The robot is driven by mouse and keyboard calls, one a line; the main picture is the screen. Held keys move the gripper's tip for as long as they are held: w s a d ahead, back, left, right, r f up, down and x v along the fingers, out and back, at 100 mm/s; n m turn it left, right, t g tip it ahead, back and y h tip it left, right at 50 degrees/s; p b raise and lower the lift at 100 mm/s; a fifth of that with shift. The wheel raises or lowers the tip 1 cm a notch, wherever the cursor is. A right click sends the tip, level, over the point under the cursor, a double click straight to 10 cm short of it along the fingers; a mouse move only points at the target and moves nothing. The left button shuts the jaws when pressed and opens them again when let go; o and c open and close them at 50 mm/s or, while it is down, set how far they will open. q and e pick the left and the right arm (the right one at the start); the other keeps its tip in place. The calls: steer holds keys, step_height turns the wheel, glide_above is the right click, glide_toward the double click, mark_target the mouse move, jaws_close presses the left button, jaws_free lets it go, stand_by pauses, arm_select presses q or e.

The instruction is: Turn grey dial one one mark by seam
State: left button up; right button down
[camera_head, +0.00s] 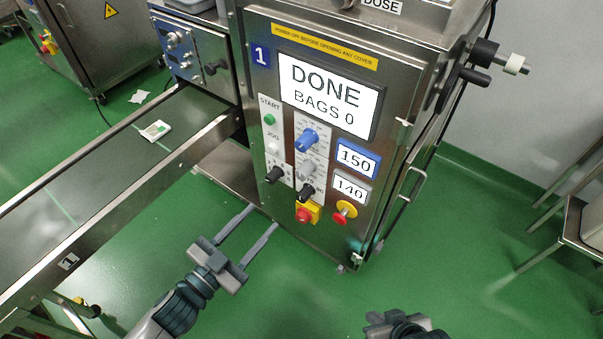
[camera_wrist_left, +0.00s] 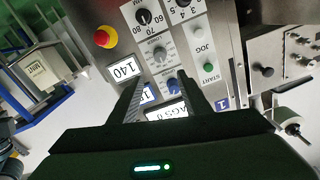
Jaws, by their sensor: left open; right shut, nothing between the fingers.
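The grey dial (camera_head: 308,168) sits on the front panel of the steel machine marked 1, between a blue dial (camera_head: 307,140) above and a black dial (camera_head: 306,192) below. In the left wrist view, which is turned over, the grey dial (camera_wrist_left: 160,53) shows ahead of the fingertips and the blue dial (camera_wrist_left: 173,84) shows between the fingers. My left gripper (camera_head: 262,217) is open and empty, below and left of the dials in the head view, apart from the panel. My right gripper (camera_head: 400,325) is at the bottom edge, partly cut off; its fingertips are hidden.
The screen (camera_head: 328,95) reads DONE, BAGS 0. The blue label (camera_head: 357,159) reads 150, the grey one (camera_head: 350,187) 140. A red-yellow switch (camera_head: 306,213) and a red button (camera_head: 341,217) lie below. A conveyor (camera_head: 95,178) runs along the left.

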mark_target(300, 176)
arm_select(q)
steer(key=x, duration=1.7)
steer(key=shift+w+f, duration=0.1)
steer(key=shift+w, duration=0.05)
steer(key=c, duration=1.1)
steer(key=shift+o, duration=0.2)
